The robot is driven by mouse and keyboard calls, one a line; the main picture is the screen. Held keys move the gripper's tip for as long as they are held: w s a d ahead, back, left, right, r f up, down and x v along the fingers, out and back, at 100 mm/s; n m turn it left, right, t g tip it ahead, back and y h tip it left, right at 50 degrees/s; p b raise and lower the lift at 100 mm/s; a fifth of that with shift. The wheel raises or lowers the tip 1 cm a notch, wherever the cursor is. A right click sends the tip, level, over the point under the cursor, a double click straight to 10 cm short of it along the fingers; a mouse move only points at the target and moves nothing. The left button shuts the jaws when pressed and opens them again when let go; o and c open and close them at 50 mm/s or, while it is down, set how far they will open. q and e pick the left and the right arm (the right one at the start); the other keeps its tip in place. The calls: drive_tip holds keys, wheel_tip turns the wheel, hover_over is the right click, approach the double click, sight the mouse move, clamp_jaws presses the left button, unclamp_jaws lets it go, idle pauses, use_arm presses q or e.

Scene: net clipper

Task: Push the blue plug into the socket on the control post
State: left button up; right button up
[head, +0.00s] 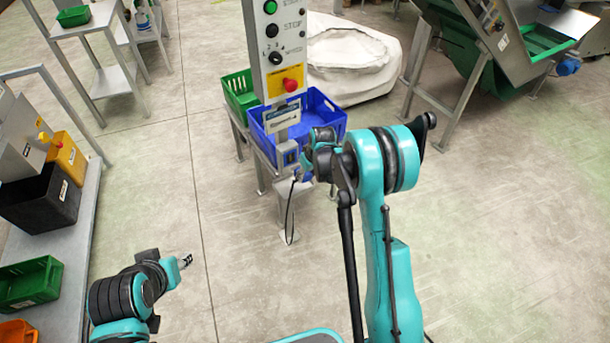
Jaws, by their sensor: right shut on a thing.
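The control post (262,55) is a tall pale panel with buttons, a dial and a red stop knob. Low on it is a grey socket box with a blue face (290,156). My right gripper (305,164) is just right of the socket box, at about its height, and is shut on the plug. The plug is mostly hidden by the fingers, and I cannot tell whether it touches the socket. A dark cable (288,215) hangs in a loop below the gripper. My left gripper (185,261) is far off at lower left, too small to tell if open.
A blue crate (326,116) and a green crate (238,92) stand on a stand behind the post. A shelf with a black bin (45,197) and a green crate (30,283) is at left. A machine (500,60) is upper right. Floor between is clear.

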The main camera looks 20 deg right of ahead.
drive_tip(key=shift+d, duration=0.1)
drive_tip(key=shift+w+a+p, duration=0.15)
drive_tip(key=shift+w+a, duration=0.1)
drive_tip(key=shift+w, duration=0.65)
drive_tip(key=shift+w+a+p, duration=0.1)
drive_tip(key=shift+w+a, duration=0.2)
drive_tip(key=shift+w, duration=0.65)
drive_tip(key=shift+w+a+p, duration=0.15)
drive_tip(key=shift+w+a, duration=0.1)
drive_tip(key=shift+w, duration=0.65)
drive_tip(key=shift+b, duration=0.35)
drive_tip(key=shift+w+a, duration=0.15)
drive_tip(key=shift+w, duration=0.4)
idle(0.6)
drive_tip(key=o, duration=1.3)
drive_tip(key=shift+c, duration=0.2)
drive_tip(key=v, duration=1.2)
